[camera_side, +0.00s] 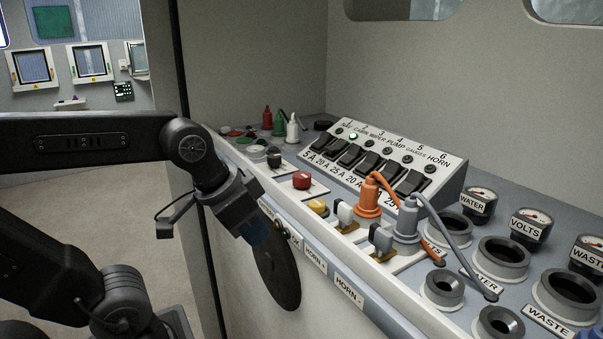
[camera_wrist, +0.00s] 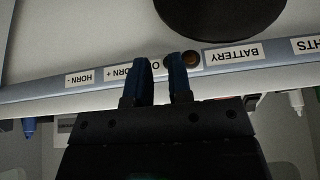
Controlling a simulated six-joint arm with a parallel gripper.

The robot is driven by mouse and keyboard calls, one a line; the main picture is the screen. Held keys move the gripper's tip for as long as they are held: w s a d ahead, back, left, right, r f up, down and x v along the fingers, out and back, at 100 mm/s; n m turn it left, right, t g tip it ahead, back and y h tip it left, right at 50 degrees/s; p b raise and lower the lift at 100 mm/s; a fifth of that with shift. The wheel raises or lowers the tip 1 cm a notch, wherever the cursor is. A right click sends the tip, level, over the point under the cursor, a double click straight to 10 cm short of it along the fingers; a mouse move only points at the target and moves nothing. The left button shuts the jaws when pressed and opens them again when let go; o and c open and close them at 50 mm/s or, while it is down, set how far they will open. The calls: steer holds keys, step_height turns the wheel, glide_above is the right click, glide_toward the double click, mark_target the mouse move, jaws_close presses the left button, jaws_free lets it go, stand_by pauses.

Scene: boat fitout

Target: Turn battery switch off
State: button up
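The BATTERY label (camera_wrist: 233,54) is on the front edge of the console, upside down in the wrist view. A brown round fitting (camera_wrist: 190,58) sits beside it. A large black disc (camera_side: 277,275) is against the console's front face; its edge also shows at the top of the wrist view (camera_wrist: 220,14). I cannot tell which part is the battery switch. My gripper (camera_wrist: 162,62) has two blue fingers apart with a narrow gap. Its tips overlap the front edge near the brown fitting, and part of a label shows between them. No held object is visible.
A breaker box (camera_side: 390,165) with black rocker switches stands on the console. An orange plug (camera_side: 367,197) and a grey plug (camera_side: 405,225) have cables. A red button (camera_side: 302,180) and a yellow button (camera_side: 318,207) are near the front edge. Open floor lies left.

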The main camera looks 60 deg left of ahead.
mark_target(302, 175)
steer(key=o, duration=0.4)
steer(key=shift+m+g+h, duration=0.3)
steer(key=shift+m+g, duration=0.2)
steer(key=shift+m, duration=0.4)
steer(key=w+a+r, duration=0.2)
steer(key=r, duration=0.1)
steer(key=w+a+r, duration=0.1)
steer(key=w+r, duration=0.1)
steer(key=r, duration=0.1)
steer(key=w+a+r, duration=0.2)
steer(key=shift+w+a+r, duration=0.3)
steer(key=shift+a+r, duration=0.05)
steer(key=shift+r, duration=0.05)
steer(key=o, duration=0.4)
steer(key=w+a+r, duration=0.1)
steer(key=a+r, duration=0.1)
steer(key=w+a+r+m, duration=0.1)
steer(key=a+r, duration=0.1)
steer(key=w+a+r+m+h, duration=0.1)
steer(key=a, duration=0.1)
steer(key=shift+w+r, duration=0.3)
steer(key=shift+r, duration=0.1)
steer(key=shift+c, duration=0.2)
steer(key=shift+m, duration=0.3)
steer(key=x, duration=1.3)
steer(key=shift+f, duration=0.3)
steer(key=shift+c, duration=0.4)
steer(key=c, duration=0.8)
